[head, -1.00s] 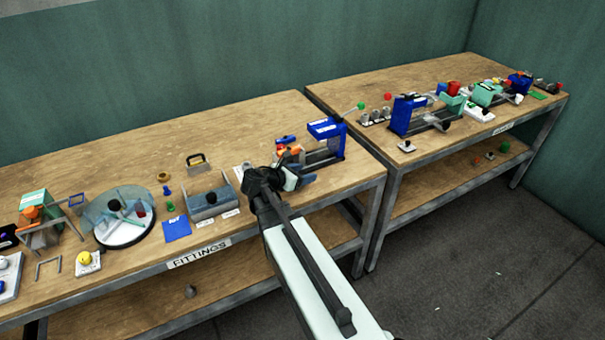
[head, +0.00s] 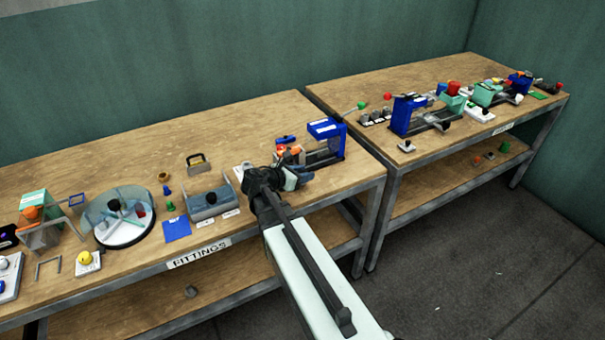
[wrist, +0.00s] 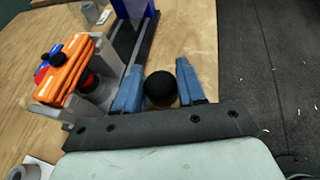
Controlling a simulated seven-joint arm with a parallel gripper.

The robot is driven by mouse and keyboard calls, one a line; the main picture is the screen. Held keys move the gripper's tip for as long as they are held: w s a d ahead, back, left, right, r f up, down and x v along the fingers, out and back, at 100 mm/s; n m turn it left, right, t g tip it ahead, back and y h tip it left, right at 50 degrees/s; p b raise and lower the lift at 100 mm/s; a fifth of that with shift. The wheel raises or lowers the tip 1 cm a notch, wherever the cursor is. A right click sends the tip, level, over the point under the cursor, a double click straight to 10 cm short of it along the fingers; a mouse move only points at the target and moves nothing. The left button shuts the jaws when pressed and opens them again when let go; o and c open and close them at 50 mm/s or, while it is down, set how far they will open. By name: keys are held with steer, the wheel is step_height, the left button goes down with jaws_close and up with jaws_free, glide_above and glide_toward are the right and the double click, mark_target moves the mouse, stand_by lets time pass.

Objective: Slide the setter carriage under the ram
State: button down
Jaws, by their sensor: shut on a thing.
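My gripper (wrist: 160,82) has its two blue fingers shut on a round black knob (wrist: 160,90) in the wrist view. In the head view my gripper (head: 296,180) is at the front of the near press, and the knob is hidden. The grey carriage (wrist: 98,88) is left of the fingers, beside the dark rail (wrist: 142,45), with an orange piece (wrist: 66,70) on it. The join between knob and carriage is hidden. The blue press frame with the ram (head: 328,130) stands at the rail's far end, apart from the carriage.
A grey cylinder (wrist: 90,12) stands left of the rail. The table's edge is close on the right in the wrist view. A grey tray (head: 209,204) and a round clear-covered dish (head: 120,215) are to the left. Another blue press (head: 405,115) stands on the second bench.

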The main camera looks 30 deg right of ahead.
steer(key=d, duration=1.2)
steer(key=shift+d, duration=0.2)
steer(key=shift+r, duration=0.1)
steer(key=c, duration=1)
jaws_free()
steer(key=shift+d, duration=0.15)
steer(key=shift+o, duration=1.3)
steer(key=shift+a, duration=0.25)
steer(key=v, duration=1.3)
steer(key=shift+a, duration=0.25)
steer(key=shift+s, duration=0.1)
